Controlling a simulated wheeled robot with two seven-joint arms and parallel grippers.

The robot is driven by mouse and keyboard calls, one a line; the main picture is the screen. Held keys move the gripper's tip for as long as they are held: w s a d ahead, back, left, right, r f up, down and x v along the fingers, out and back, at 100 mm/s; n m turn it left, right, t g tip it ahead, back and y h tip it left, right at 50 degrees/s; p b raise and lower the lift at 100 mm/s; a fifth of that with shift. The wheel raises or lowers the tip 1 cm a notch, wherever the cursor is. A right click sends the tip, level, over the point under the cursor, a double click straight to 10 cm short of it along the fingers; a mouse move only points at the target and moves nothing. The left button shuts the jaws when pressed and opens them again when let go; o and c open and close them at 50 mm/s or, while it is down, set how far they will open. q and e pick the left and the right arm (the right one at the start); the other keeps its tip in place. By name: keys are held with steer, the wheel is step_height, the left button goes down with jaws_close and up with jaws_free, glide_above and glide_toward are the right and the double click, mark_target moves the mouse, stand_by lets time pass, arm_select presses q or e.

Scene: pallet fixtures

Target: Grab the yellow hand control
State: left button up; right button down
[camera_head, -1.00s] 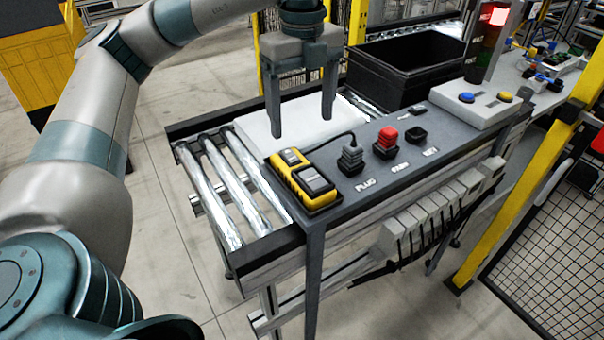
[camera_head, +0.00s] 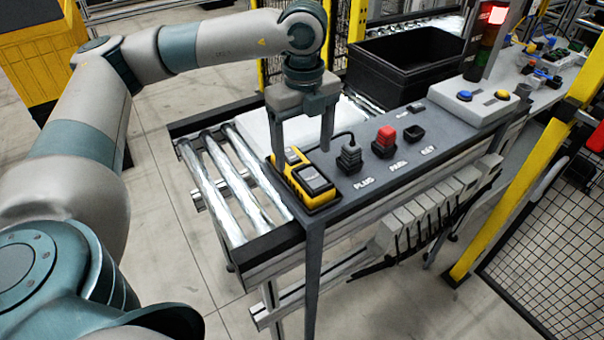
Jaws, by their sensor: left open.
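The yellow hand control (camera_head: 305,184), yellow with black faces, lies at the near left end of the grey panel (camera_head: 400,175). My left gripper (camera_head: 303,159) is open and points down with empty jaws. Its left finger overlaps the far end of the hand control in the picture and its right finger shows to the right, near the cable. I cannot tell whether the fingers touch the hand control. My right gripper is not in view.
A red button block (camera_head: 385,139) and a small black socket (camera_head: 414,133) sit beside the plug. A white box (camera_head: 258,128) lies on the rollers behind the hand control. A black crate (camera_head: 400,65) and a button box (camera_head: 478,100) stand farther back.

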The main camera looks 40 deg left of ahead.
mark_target(307, 170)
arm_select(q)
steer(key=shift+d+f+p, duration=0.2)
steer(key=shift+f+p, duration=0.4)
step_height(307, 170, down, 3)
steer(key=shift+w+d+p, duration=0.1)
steer(key=shift+p, duration=0.55)
steer(key=shift+f, duration=0.3)
steer(key=c, duration=1.4)
steer(key=shift+w+r, duration=0.1)
steer(key=shift+r, duration=0.1)
